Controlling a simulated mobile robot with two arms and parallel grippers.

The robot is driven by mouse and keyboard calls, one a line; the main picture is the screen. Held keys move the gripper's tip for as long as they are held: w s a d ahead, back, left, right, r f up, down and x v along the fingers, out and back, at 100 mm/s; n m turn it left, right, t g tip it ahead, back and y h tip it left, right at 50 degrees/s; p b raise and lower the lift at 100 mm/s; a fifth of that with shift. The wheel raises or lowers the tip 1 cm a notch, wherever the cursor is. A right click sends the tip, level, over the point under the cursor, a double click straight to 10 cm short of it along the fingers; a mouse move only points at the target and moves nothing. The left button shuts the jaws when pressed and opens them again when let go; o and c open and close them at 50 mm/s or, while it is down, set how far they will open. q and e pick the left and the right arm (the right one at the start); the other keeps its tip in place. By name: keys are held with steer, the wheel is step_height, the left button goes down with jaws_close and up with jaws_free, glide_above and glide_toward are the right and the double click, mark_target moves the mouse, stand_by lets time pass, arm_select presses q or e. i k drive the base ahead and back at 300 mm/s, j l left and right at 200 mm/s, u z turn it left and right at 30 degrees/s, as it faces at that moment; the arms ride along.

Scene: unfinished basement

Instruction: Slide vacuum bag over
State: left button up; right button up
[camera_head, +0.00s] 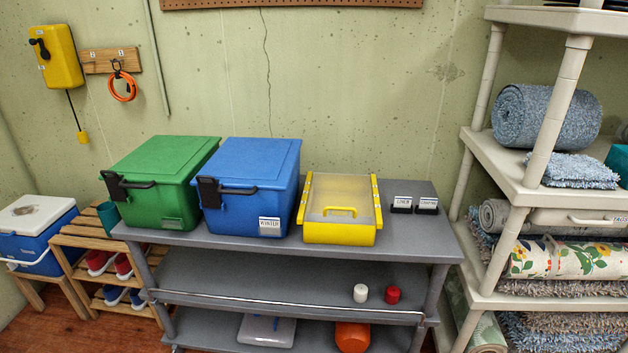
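No item is plainly marked as a vacuum bag. A flat, pale, clear-looking packet (266,330) lies on the bottom shelf of the grey shelf unit; it may be the bag, but I cannot tell. Its lower edge is close to the bottom of the picture. Neither of my grippers shows in the head view.
The unit's grey top (405,234) holds a green bin (160,178), a blue bin (250,185), a yellow clear-lidded box (340,232) and two small labelled blocks.

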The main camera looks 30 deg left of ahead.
mark_target(277, 332)
steer(key=u, duration=1.4)
